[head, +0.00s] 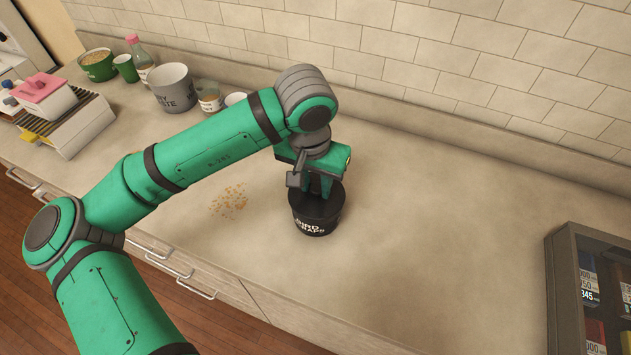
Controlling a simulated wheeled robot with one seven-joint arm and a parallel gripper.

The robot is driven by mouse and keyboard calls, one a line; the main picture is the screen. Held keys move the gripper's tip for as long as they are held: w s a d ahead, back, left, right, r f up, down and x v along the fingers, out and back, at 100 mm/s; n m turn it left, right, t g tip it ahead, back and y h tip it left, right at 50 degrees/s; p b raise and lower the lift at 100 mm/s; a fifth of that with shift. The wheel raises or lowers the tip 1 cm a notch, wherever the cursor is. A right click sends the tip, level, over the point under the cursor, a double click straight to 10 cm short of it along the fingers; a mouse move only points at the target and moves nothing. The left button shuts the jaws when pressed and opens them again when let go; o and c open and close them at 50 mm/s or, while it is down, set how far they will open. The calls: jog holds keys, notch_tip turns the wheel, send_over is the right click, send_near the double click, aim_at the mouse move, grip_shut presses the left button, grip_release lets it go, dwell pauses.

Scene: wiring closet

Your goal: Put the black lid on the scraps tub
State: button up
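The scraps tub (316,227) is a dark, round tub with white lettering reading "BIRD" and part of "SCRAPS". It stands upright on the counter near the middle of the head view. My gripper (319,190) points down right over the tub, its two green fingers reaching to the dark top. The fingers look a little apart, but whether they pinch something between them is hidden. The black lid does not stand out from the dark tub top, so I cannot tell whether it is there, on the rim or in the fingers.
Scattered yellowish crumbs (229,202) lie left of the tub. A grey bucket (173,88), a green bowl (98,65), a green cup (126,68), a bottle (141,58) and a jar (210,100) stand at the back left. A dark case (563,290) stands at right. The counter between is clear.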

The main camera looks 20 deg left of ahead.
aim_at(314, 200)
dwell(0.4)
jog(key=o, duration=0.6)
jog(key=shift+c, duration=0.2)
notch_tip(314, 200, up, 8)
jog(key=s, duration=0.1)
dwell(0.5)
jog(key=shift+s, duration=0.1)
dwell(0.4)
